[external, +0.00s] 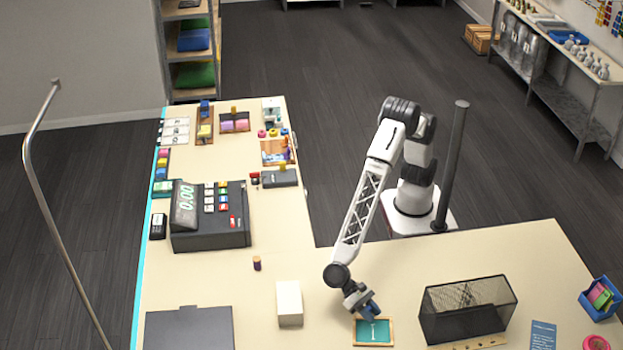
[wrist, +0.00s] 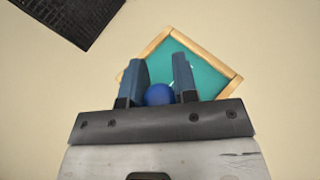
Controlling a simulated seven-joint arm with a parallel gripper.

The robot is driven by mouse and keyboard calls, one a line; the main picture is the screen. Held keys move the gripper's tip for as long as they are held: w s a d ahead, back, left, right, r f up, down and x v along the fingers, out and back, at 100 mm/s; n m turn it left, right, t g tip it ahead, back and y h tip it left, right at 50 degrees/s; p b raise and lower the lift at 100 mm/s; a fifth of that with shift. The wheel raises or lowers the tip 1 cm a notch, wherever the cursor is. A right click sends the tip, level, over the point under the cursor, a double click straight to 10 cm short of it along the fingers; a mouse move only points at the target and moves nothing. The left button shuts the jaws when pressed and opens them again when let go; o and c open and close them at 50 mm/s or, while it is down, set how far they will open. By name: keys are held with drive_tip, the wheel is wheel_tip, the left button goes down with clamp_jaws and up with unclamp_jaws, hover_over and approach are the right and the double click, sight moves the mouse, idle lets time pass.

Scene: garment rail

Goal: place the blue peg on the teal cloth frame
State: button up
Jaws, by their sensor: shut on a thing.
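The teal cloth frame (external: 373,332) lies on the table near the front edge, a teal panel with a light wooden border. It also shows in the wrist view (wrist: 212,77), partly hidden behind my fingers. My gripper (external: 369,312) is over the frame, pointing down. In the wrist view my gripper (wrist: 160,80) is shut on the blue peg (wrist: 159,95), whose round blue end shows between the fingers. The peg's lower part is hidden, and I cannot tell whether it touches the cloth. A pale mark shows on the teal panel.
A black mesh basket (external: 466,308) stands to the right of the frame. A white box (external: 289,303) stands to the left, with a small dark peg-like item (external: 257,263) beyond it. A cash register (external: 210,216) stands farther back. Table between box and frame is clear.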

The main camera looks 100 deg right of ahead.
sight(368, 332)
drive_tip(key=shift+w+a+f, duration=0.1)
drive_tip(key=shift+w+a, duration=0.25)
drive_tip(key=shift+a, duration=0.25)
drive_tip(key=shift+w+a+f, duration=0.1)
drive_tip(key=shift+w+a, duration=0.2)
drive_tip(key=shift+a, duration=0.3)
drive_tip(key=shift+f, duration=1.7)
drive_tip(key=shift+f, duration=0.15)
drive_tip(key=o, duration=0.9)
drive_tip(key=shift+w+d+r, duration=0.1)
drive_tip(key=shift+d+r, duration=0.05)
drive_tip(key=shift+r, duration=0.1)
drive_tip(key=v, duration=1.1)
drive_tip(key=shift+w+d+r, duration=0.15)
drive_tip(key=shift+d+r, duration=0.05)
